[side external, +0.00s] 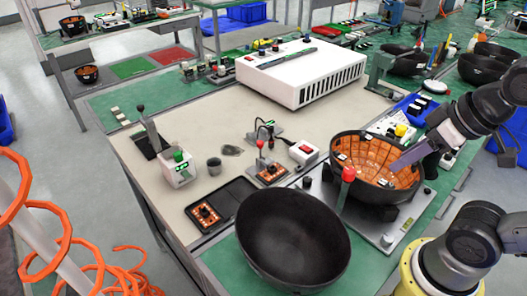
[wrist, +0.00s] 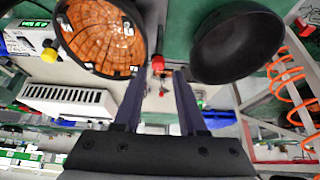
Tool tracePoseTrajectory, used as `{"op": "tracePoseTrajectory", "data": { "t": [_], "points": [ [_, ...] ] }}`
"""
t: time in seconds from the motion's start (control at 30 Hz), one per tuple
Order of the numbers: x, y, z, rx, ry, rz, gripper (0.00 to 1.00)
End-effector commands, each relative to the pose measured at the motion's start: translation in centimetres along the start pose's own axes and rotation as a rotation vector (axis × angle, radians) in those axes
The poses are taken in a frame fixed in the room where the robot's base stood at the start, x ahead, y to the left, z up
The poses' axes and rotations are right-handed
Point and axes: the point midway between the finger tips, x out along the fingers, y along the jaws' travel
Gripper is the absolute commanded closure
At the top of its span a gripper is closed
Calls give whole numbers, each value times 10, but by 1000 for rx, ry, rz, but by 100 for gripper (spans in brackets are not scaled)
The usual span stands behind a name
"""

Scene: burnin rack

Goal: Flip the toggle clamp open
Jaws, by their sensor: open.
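A toggle clamp with a red ball knob (side external: 348,174) stands on a grey metal plate (side external: 378,232), its handle upright. It is beside a black bowl lined with orange boards (side external: 378,150). In the wrist view, the red knob (wrist: 158,62) shows just beyond and between my fingertips, with no visible contact. My gripper (side external: 400,163) reaches in from the right, over the orange-lined bowl, with its fingers apart and empty. In the wrist view, my gripper (wrist: 160,75) has a clear gap between its two dark fingers. The clamp's base is partly hidden.
An empty black bowl (side external: 293,240) lies close to the clamp on the near side. A smaller fixture with a red knob (side external: 261,144) stands farther left. A white vented box (side external: 300,73) stands behind. The beige bench top (side external: 165,205) is partly clear. Orange coiled hose (side external: 65,240) hangs at left.

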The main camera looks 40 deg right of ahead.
Motion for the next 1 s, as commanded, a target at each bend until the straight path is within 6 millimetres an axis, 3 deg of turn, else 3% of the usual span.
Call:
{"op": "tracePoseTrajectory", "data": {
  "t": [0.03, 0.2, 0.33, 0.47, 0.73, 0.87, 1.0],
  "points": [
    [0, -1, -1, 0, 5, -3, 70],
    [-8, -18, -25, 54, 64, -83, 100],
    [-5, -40, -63, 180, 87, -200, 100],
    [10, -52, -108, 355, 91, -304, 100],
    [74, -34, -181, 745, 78, -424, 100],
    [114, -12, -199, 924, 64, -444, 100],
    [154, 12, -200, 1069, 38, -442, 100]
  ]
}}
